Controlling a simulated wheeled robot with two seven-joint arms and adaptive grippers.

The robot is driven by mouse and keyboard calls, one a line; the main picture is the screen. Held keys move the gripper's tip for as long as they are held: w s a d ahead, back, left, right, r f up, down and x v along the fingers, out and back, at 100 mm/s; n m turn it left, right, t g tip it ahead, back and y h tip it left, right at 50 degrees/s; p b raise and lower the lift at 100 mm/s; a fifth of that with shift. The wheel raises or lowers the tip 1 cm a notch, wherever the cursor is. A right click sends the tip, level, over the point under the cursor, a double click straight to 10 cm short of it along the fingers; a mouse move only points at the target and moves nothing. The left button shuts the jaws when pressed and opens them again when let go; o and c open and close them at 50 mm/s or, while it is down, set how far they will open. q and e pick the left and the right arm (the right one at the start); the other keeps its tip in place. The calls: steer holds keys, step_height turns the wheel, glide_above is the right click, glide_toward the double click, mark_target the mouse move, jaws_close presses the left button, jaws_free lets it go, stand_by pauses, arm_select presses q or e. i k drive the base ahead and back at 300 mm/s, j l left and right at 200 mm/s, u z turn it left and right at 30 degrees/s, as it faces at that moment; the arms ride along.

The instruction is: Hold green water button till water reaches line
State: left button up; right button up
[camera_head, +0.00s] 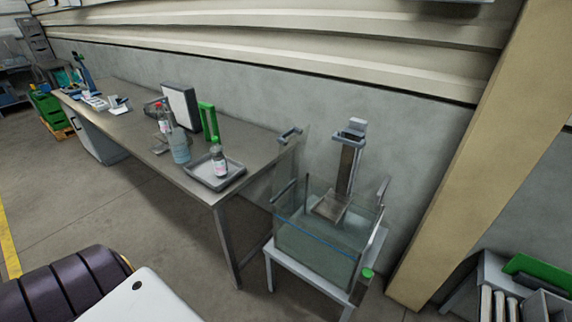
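A glass tank (360,222) stands on a light stand (308,279) at the right end of the bench. A blue line (318,236) runs across the tank's walls. The lower part of the tank looks greenish, but I cannot tell exactly where the water surface is against the line. A green button (367,273) sits at the front right corner of the stand, with nothing touching it. A grey column with a plate (331,207) reaches down into the tank from behind. Neither of my grippers is in view.
A long bench (200,187) runs along the wall, with a grey tray (233,170), a small bottle (219,163) and a spray bottle (181,147). A tan pillar (480,150) and a rack (500,290) stand to the right. The floor before the bench is clear.

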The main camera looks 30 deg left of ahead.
mark_target(367, 273)
steer(key=i+j, duration=0.1)
steer(key=j, duration=0.55)
steer(key=i+j, duration=0.1)
steer(key=j, duration=0.5)
steer(key=i+j, duration=0.1)
steer(key=j, duration=0.55)
steer(key=i+j, duration=0.1)
steer(key=j, duration=0.5)
steer(key=i+z, duration=0.05)
